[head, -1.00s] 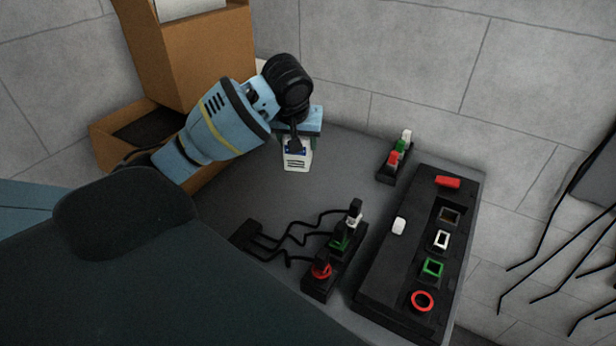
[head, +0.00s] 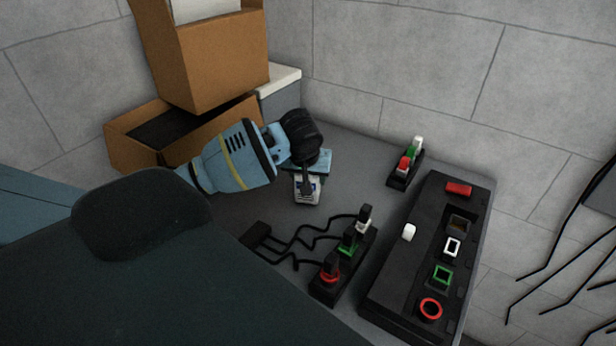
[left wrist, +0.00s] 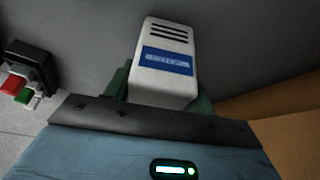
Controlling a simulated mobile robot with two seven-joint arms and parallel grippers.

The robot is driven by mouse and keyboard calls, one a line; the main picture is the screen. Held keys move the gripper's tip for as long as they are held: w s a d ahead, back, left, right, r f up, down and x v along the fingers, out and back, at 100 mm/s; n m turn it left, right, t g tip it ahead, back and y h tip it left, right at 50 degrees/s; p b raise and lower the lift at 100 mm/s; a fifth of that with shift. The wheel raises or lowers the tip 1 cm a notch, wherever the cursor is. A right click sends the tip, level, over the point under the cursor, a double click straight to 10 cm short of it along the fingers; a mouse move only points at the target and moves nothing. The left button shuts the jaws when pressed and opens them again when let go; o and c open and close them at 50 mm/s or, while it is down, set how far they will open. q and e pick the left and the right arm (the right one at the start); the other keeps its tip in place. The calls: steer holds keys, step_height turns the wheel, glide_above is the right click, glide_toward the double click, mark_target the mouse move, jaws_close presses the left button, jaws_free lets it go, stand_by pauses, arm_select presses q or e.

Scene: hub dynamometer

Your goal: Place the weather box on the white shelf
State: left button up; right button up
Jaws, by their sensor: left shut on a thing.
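The weather box (head: 307,192) is a small white box with dark slots and a blue label. My left gripper (head: 307,178) is shut on it. It is over the grey table top in the head view; I cannot tell whether it touches the table. In the left wrist view the weather box (left wrist: 165,62) sits upright between the green fingers of my left gripper (left wrist: 160,98). The white shelf (head: 284,79) shows as a pale slab at the back, beside the cardboard boxes and partly hidden by them. My right gripper is not in view.
Two stacked cardboard boxes (head: 213,62) stand at the back left. A black panel (head: 390,285) with coloured sockets lies at the right. A connector block (head: 405,165) and a cabled plug strip (head: 340,272) are on the grey table (head: 357,170). Some table between them is clear.

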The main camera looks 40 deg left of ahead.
arm_select(q)
steer(key=shift+f, duration=0.15)
steer(key=shift+f, duration=0.2)
steer(key=o, duration=1.2)
steer(key=shift+r, duration=0.1)
steer(key=shift+o, duration=0.2)
steer(key=v, duration=1.2)
